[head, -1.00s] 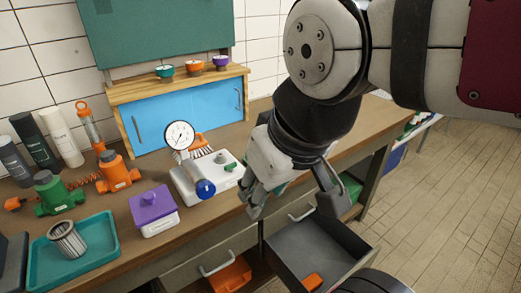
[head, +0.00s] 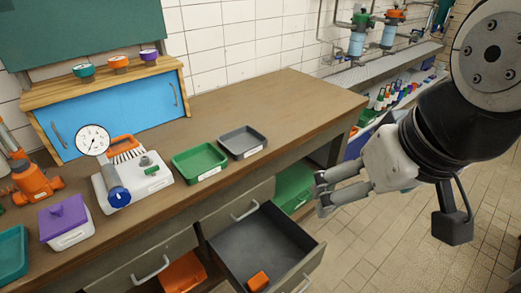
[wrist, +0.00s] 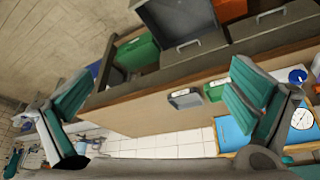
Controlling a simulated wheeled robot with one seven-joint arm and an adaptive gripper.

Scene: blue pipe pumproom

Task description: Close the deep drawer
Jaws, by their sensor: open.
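The deep drawer (head: 240,248) is a dark grey open box pulled out from under the workbench, with an orange block (head: 258,281) inside. Its front panel (head: 308,266) faces the lower right and carries a pale handle (head: 303,285). My gripper (head: 320,192) is open and empty. It is to the right of the drawer, above the floor and apart from it. In the wrist view its teal-padded fingers stand wide apart.
The wooden workbench (head: 270,105) holds a green tray (head: 200,162), a grey tray (head: 242,142), a gauge device (head: 130,180) and a purple-lidded box (head: 66,225). A green bin (head: 293,187) stands under the bench beside the drawer. The tiled floor (head: 400,240) at right is clear.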

